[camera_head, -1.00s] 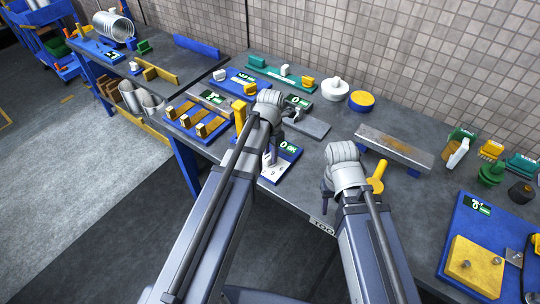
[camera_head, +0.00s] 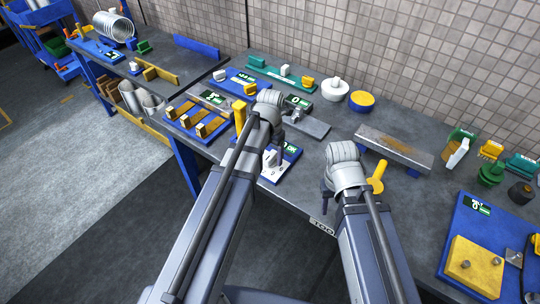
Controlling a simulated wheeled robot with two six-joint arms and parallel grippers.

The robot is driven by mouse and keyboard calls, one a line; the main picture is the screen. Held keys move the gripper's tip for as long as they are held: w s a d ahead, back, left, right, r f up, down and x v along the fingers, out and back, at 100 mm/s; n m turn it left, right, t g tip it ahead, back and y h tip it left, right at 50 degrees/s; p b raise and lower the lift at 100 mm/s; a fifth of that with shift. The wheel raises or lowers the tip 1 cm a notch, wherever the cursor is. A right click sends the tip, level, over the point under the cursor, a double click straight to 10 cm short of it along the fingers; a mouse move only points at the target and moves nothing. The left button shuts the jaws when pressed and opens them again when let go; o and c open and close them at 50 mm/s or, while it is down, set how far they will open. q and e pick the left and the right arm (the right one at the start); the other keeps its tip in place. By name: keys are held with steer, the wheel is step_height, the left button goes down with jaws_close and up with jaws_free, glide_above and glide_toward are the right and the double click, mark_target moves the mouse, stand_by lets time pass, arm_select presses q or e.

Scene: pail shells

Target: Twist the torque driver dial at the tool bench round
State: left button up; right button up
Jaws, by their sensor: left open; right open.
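A blue-based device with a green display (camera_head: 290,148) and a pale, marked front plate (camera_head: 272,172) stands at the bench's front edge. My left gripper (camera_head: 279,152) is open, pointing down over this device and hiding part of it. Whether its fingers touch anything there cannot be told. A grey plate device with a small metal knob (camera_head: 297,115) and a green display lies just behind it. I cannot tell for certain which one carries the torque driver dial. My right gripper (camera_head: 326,190) is open and empty near the front edge, left of a yellow-handled item (camera_head: 377,177).
A raised metal plate (camera_head: 394,146) lies behind my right arm. Several blocks and gauges fill the back and left of the bench. A blue board with a yellow block (camera_head: 475,265) is at the right. Bare bench top shows between my arms.

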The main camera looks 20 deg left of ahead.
arm_select(q)
steer(key=shift+r+p, duration=3.4)
steer(key=shift+r, duration=0.15)
steer(key=shift+f, duration=0.1)
steer(key=shift+s+d+m, duration=0.25)
steer(key=shift+m, duration=0.15)
steer(key=s+d+m, duration=0.5)
steer(key=s+m, duration=0.2)
steer(key=m, duration=1)
steer(key=s+d+m+y, duration=0.1)
steer(key=s+d+m, duration=0.4)
steer(key=m, duration=1.2)
steer(key=shift+s+m, duration=0.3)
steer(key=shift+s, duration=0.6)
